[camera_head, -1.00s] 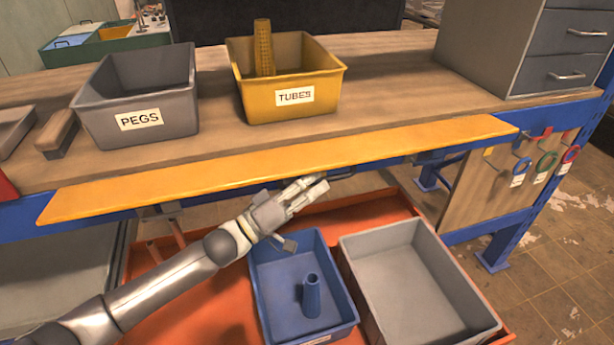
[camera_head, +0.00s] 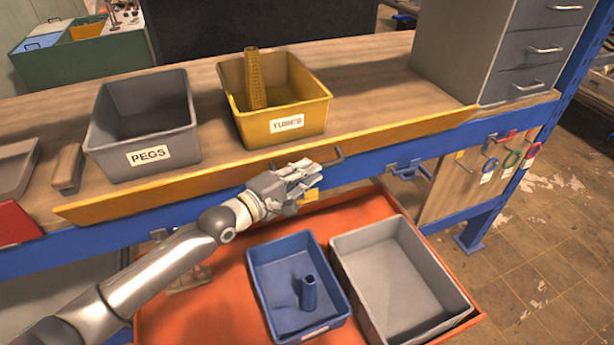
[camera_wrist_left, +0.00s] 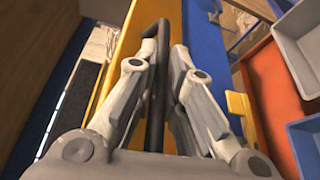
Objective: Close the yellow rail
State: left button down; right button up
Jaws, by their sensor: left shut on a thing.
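The yellow rail (camera_head: 400,133) runs along the front edge of the workbench and stands tilted up, its face towards me. A dark handle (camera_head: 336,156) shows on its front. My left gripper (camera_head: 312,180) is at the rail's front, near the middle. In the left wrist view the dark bar of the handle (camera_wrist_left: 157,95) passes between the fingers of my left gripper (camera_wrist_left: 166,50), which is shut on it, with the rail (camera_wrist_left: 112,75) behind. The fingers hide part of the handle. My right gripper is out of view.
A grey PEGS bin (camera_head: 110,150) and a yellow TUBES bin (camera_head: 300,108) stand on the bench behind the rail. Grey drawers (camera_head: 455,50) stand at the right. Below, an orange surface (camera_head: 210,300) holds a blue bin (camera_head: 262,290) and a grey bin (camera_head: 440,300).

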aim_at(299, 153)
pick_arm(q)
jog(key=shift+w+a+r+n, duration=0.1)
jog(key=shift+w+r+n, duration=0.25)
jog(key=shift+r+n, duration=0.1)
jog(key=shift+w+a+r+b, duration=0.2)
jog(key=shift+w+r+b, duration=0.25)
jog(key=shift+w, duration=0.15)
jog(key=shift+w+a+r+b, duration=0.2)
jog(key=shift+w+r+b, duration=0.25)
jog(key=shift+w, duration=0.15)
jog(key=shift+w+a+r, duration=0.1)
jog(key=shift+r, duration=0.1)
jog(key=shift+w+r, duration=0.1)
jog(key=shift+r, duration=0.2)
jog(key=c, duration=1.8)
grip_release()
jog(key=shift+o, duration=0.2)
jog(key=shift+w+f, duration=0.1)
jog(key=shift+f, duration=0.1)
